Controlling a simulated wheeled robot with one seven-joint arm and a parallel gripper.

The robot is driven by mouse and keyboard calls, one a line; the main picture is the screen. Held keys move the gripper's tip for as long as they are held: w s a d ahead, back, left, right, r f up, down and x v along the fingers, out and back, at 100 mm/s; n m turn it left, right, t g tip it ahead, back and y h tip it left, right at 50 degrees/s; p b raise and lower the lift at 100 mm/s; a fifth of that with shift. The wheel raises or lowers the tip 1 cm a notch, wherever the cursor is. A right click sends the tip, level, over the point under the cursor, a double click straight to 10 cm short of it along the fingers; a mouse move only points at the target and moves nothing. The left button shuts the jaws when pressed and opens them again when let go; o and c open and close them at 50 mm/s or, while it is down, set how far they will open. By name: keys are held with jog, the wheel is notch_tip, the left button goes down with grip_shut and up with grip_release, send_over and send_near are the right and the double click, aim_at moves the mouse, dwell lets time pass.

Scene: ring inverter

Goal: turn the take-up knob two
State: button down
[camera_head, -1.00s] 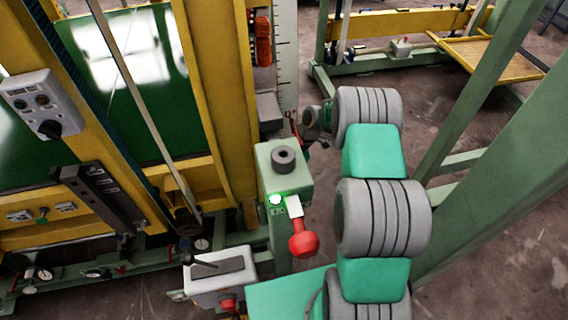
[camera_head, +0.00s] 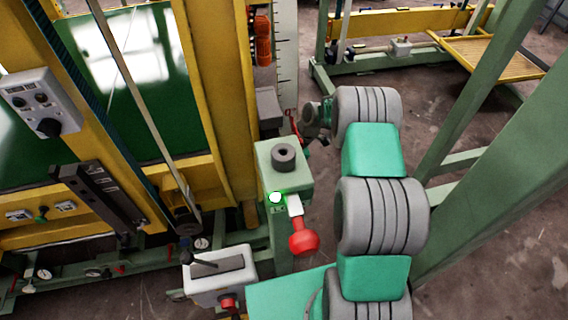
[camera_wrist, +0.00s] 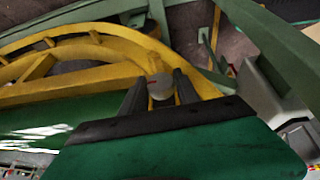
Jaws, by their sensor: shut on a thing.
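In the head view the wrist end of my arm (camera_head: 318,115) reaches behind the green post; the fingers and the held knob are hidden there.
A grey lever box (camera_head: 218,277) stands lower left. A green beam (camera_head: 490,170) slants at the right.

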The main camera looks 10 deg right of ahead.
jog(key=g, duration=0.2)
jog(key=g+p, duration=0.1)
jog(key=g, duration=0.1)
jog(key=shift+w+r+m, duration=0.1)
jog(key=shift+w+m, duration=0.25)
jog(key=shift+m, duration=0.05)
jog(key=c, duration=1.1)
grip_release()
jog(key=shift+a, duration=0.1)
jog(key=shift+o, duration=1.1)
jog(key=shift+s, duration=0.1)
